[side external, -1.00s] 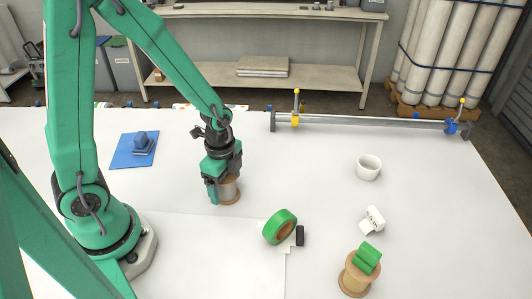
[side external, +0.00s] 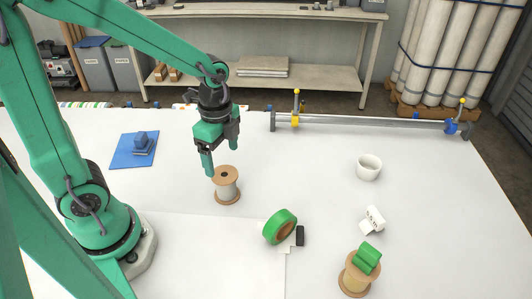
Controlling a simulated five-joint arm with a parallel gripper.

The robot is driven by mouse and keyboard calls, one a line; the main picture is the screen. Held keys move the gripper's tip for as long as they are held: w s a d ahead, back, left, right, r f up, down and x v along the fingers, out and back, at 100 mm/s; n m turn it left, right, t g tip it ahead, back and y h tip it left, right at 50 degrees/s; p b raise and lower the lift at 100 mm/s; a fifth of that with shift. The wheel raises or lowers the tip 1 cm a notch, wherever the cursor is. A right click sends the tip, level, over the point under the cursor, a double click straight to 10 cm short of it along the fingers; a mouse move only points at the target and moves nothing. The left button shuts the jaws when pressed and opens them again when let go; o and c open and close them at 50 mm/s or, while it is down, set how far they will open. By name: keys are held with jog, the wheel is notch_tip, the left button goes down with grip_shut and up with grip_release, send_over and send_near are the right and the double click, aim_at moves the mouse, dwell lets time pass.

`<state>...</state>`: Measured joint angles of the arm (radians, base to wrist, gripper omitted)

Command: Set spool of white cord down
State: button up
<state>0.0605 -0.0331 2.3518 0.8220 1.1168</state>
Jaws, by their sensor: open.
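The spool of white cord (side external: 227,187) stands upright on the white table, with tan end discs and pale cord between them. My gripper (side external: 221,160) is open and empty. It is above the spool and appears slightly behind it, with one finger showing close to the left of the spool's top disc. I cannot tell whether that finger touches the disc.
A green tape roll (side external: 280,227) is right of the spool, with a small black block (side external: 300,236) beside it. A second spool (side external: 356,277) bears a green piece. Two white mugs (side external: 368,168) (side external: 373,220) are at right. A blue mat (side external: 134,150) lies left.

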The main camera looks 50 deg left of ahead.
jog(key=shift+r, duration=1.25)
jog(key=r+n, duration=0.1)
notch_tip(320, 180, up, 8)
jog(key=r+n+t, duration=0.1)
jog(key=n+t, duration=0.4)
jog(key=n, duration=0.5)
send_over(222, 175)
jog(key=s+a, duration=0.1)
jog(key=s, duration=0.4)
jog(key=shift+s+a+r+n+t, duration=0.1)
jog(key=shift+s+a+n+t, duration=0.1)
jog(key=shift+n, duration=0.4)
jog(key=shift+s+a+r+n+t, duration=0.1)
jog(key=shift+s+n, duration=0.05)
jog(key=shift+n, duration=0.45)
